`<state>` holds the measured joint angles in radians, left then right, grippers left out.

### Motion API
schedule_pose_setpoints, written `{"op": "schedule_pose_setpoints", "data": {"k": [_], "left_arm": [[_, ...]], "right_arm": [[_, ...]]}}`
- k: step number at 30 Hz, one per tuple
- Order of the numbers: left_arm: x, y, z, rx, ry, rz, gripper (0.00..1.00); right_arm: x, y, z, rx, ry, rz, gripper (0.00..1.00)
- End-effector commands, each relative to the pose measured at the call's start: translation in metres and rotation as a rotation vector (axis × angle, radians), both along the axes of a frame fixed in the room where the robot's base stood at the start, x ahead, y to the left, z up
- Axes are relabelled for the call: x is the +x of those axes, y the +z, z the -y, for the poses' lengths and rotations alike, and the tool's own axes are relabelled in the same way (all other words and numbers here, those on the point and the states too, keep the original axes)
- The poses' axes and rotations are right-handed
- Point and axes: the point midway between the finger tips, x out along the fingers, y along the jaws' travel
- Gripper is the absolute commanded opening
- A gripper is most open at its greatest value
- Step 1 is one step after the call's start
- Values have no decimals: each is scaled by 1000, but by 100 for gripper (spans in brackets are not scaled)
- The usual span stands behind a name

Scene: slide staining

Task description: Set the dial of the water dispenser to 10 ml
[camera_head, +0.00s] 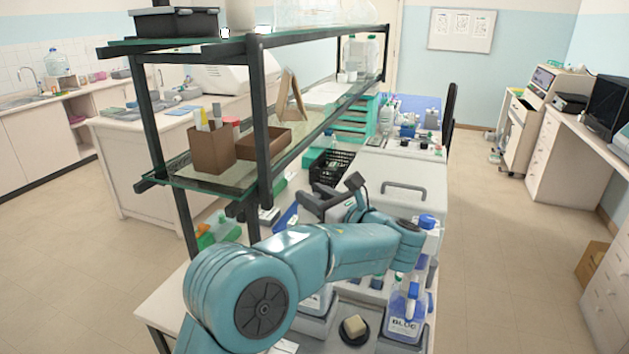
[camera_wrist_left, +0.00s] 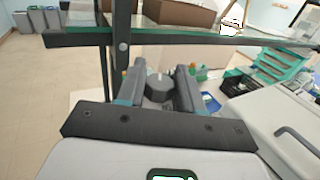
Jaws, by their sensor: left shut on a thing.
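My left gripper (camera_head: 328,198) reaches over the bench below the shelf rack in the head view. In the left wrist view its two dark fingers (camera_wrist_left: 158,82) stand on either side of a round dark grey knob (camera_wrist_left: 158,88), which looks like the dial. The gripper is shut on this knob. The dispenser's body is mostly hidden behind my gripper and arm, and I cannot read any scale or setting. My right gripper is in neither view.
A glass shelf rack (camera_head: 263,130) stands close to the left of my arm, with a brown box (camera_head: 212,150) on its lower shelf. A grey lidded unit (camera_head: 405,188) and a black basket (camera_head: 330,167) lie beyond.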

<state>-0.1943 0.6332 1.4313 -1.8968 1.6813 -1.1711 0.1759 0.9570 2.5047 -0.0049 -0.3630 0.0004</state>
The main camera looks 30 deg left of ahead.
Motion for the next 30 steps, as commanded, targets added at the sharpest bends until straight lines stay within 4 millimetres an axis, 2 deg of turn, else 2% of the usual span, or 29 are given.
{"op": "schedule_pose_setpoints", "data": {"k": [1,3,14,15,16,17,26,30], "left_arm": [[1,5,0,0,31,-3,5],[1,3,0,0,64,-2,5],[0,-1,0,0,89,0,5],[0,-1,0,0,89,0,42],[0,-1,0,0,89,0,52],[0,-1,0,0,89,0,57],[0,-1,2,1,87,0,57],[-2,-3,16,2,85,1,57]], "right_arm": [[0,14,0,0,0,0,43],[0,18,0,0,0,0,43],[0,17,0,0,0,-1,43],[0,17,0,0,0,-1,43],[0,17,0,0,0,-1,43],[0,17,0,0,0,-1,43],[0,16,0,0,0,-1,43],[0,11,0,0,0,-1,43]]}}
